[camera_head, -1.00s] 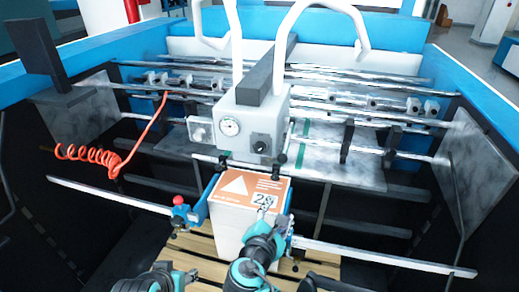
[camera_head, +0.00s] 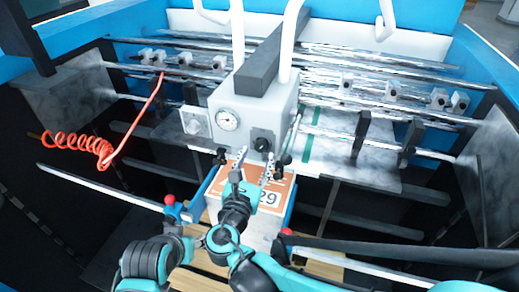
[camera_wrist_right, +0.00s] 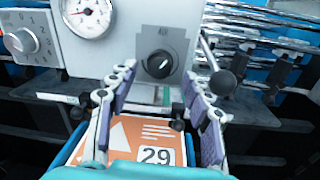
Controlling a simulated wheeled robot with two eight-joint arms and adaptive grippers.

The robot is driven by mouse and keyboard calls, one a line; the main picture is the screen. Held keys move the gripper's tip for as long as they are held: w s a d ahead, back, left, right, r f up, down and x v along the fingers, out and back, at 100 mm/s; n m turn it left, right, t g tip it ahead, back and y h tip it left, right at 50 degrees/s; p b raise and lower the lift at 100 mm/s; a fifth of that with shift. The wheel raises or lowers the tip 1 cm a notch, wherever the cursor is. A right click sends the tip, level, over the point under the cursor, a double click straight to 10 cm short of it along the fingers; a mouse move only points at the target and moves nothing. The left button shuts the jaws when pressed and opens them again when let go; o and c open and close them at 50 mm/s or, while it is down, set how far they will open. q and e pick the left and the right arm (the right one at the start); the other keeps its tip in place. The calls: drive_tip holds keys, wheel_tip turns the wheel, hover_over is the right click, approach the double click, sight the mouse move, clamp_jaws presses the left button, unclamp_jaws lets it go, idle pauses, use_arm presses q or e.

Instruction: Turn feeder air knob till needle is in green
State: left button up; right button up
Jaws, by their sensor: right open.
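Left of the gauge is a grey dial knob (camera_wrist_right: 25,40) with a printed scale. My right gripper (camera_wrist_right: 160,74) is open and empty, its fingers below and either side of the black knob, apparently apart from it. My left gripper's fingers do not show.
An orange-labelled carton (camera_head: 270,190) stands below the box, under my right gripper. Metal rollers (camera_head: 380,80) run across behind. A coiled red hose (camera_head: 85,145) hangs at the left. Small black-tipped levers (camera_wrist_right: 222,83) stick out near the black knob.

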sight(260, 149)
drive_tip(key=x, duration=0.3)
drive_tip(key=shift+w, duration=0.25)
clamp_jaws()
